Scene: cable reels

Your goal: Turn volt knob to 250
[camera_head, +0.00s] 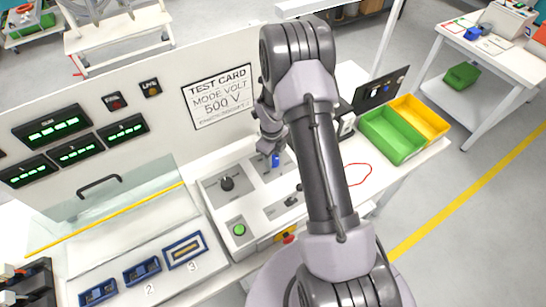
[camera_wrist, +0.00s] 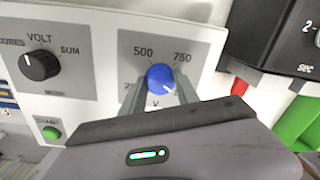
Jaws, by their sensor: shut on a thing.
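The blue volt knob (camera_wrist: 160,77) sits on a grey dial plate marked V, with 500 at upper left, 750 at upper right and a partly hidden number starting with 2 at lower left. A white mark on the knob faces lower right, not toward the 2-number. My gripper (camera_wrist: 163,86) is shut on the knob, one finger on each side, seen from behind. In the head view the blue knob (camera_head: 275,160) shows beneath my wrist, and my arm hides part of the panel.
A test card (camera_head: 221,98) reads MODE VOLT, 500 V. Green (camera_head: 393,148) and yellow bins stand to the right.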

